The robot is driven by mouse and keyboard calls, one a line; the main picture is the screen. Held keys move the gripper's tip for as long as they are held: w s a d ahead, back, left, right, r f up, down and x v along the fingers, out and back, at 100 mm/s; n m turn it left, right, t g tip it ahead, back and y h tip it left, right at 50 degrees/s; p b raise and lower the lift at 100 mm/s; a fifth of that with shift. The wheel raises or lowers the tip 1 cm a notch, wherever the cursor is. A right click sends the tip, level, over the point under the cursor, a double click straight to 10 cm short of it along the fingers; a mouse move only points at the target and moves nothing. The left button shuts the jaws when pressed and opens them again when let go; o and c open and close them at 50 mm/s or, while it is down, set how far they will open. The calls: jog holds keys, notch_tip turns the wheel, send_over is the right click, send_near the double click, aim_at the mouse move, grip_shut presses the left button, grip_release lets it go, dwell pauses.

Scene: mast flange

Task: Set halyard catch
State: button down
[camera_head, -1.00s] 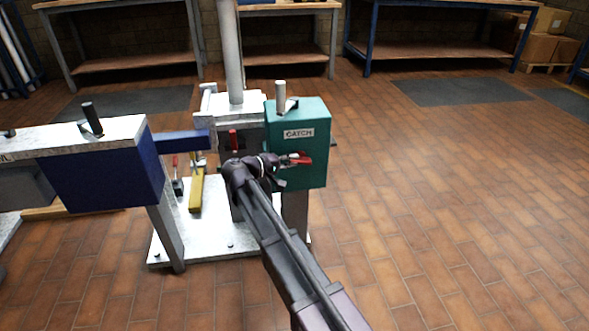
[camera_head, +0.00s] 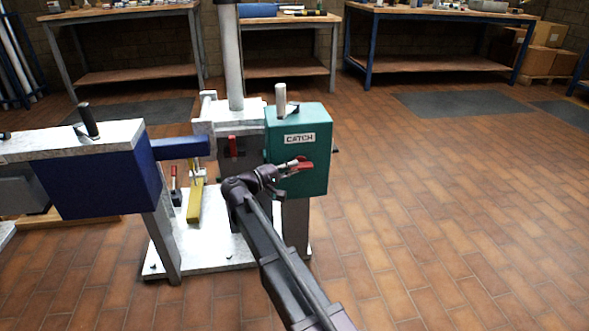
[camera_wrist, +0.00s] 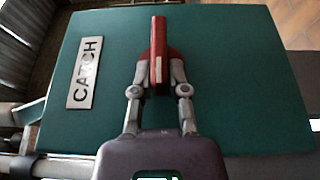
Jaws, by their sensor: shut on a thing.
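The green catch box (camera_head: 315,120) carries a "CATCH" label (camera_head: 299,138) and stands on a leg beside the mast. A red lever (camera_head: 304,164) is on its front face. The lever also shows upright in the middle of the wrist view (camera_wrist: 158,45), right of the label (camera_wrist: 86,72). My gripper (camera_head: 291,166) reaches the lever from the lower left. In the wrist view my gripper's two fingers (camera_wrist: 158,78) close on both sides of the lever's lower part. The lever's pivot is hidden behind the fingers.
A blue box (camera_head: 105,178) with a white top stands left, with a blue bar (camera_head: 180,147) toward the mast. The grey mast (camera_head: 229,60) rises behind. A yellow bar (camera_head: 195,203) stands on the white base plate (camera_head: 185,245). The tiled floor on the right is clear.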

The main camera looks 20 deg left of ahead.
jog(key=c, duration=0.6)
grip_release()
jog(key=shift+w, duration=0.15)
jog(key=shift+c, duration=0.2)
jog(key=shift+s+a, duration=0.15)
jog(key=shift+s, duration=0.15)
jog(key=v, duration=1.1)
jog(key=shift+s+a, duration=0.1)
jog(key=shift+s, duration=0.05)
